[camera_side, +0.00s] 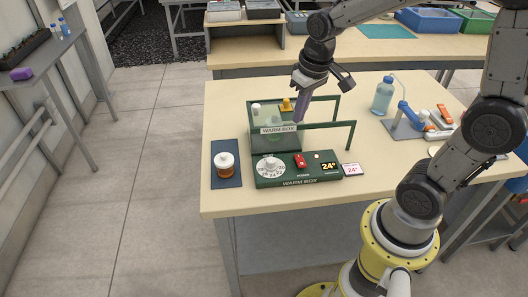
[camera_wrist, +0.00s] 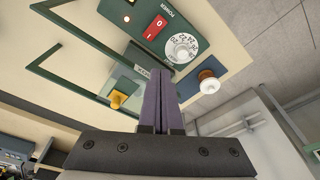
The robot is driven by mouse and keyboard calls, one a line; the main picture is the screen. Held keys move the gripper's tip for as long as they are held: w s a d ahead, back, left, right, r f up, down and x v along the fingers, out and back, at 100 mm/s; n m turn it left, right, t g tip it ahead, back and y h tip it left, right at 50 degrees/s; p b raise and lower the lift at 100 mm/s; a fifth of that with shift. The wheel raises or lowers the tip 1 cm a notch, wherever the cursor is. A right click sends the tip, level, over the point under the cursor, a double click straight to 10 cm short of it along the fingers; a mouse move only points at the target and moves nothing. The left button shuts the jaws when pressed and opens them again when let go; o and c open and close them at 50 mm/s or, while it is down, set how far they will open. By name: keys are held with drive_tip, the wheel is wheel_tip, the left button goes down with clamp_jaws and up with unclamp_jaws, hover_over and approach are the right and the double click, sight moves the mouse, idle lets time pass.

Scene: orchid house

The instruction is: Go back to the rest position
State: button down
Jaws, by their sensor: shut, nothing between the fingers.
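My gripper (camera_side: 299,119) hangs above the warm box in the side view, its purple fingers pointing down beside the clear compartment; whether they touch it I cannot tell. In the wrist view the fingers (camera_wrist: 165,82) lie together, shut and empty. The green warm box (camera_side: 262,182) has a white dial (camera_side: 270,167), a red switch (camera_side: 300,160) and a display (camera_side: 328,166) reading 24. The dial (camera_wrist: 182,47) and red switch (camera_wrist: 155,28) also show in the wrist view. A yellow knob (camera_side: 287,104) sits at the compartment's back. The fingers hide part of the compartment.
A white-lidded amber jar (camera_side: 226,165) stands on a blue mat (camera_side: 227,185) left of the box. Green rails (camera_side: 330,125) stick out to the right. A small card (camera_side: 351,170) lies beside the panel. A bottle (camera_side: 382,97) and a tool stand (camera_side: 404,130) are at right.

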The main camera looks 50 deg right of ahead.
drive_tip(key=s+a+r+n+t, duration=0.1)
drive_tip(key=s+a+r+t, duration=0.25)
drive_tip(key=s+r, duration=0.35)
drive_tip(key=s+a+n, duration=0.1)
drive_tip(key=s, duration=0.6)
drive_tip(key=shift+s+a+f, duration=0.25)
drive_tip(key=shift+s+f, duration=0.05)
drive_tip(key=shift+s, duration=0.05)
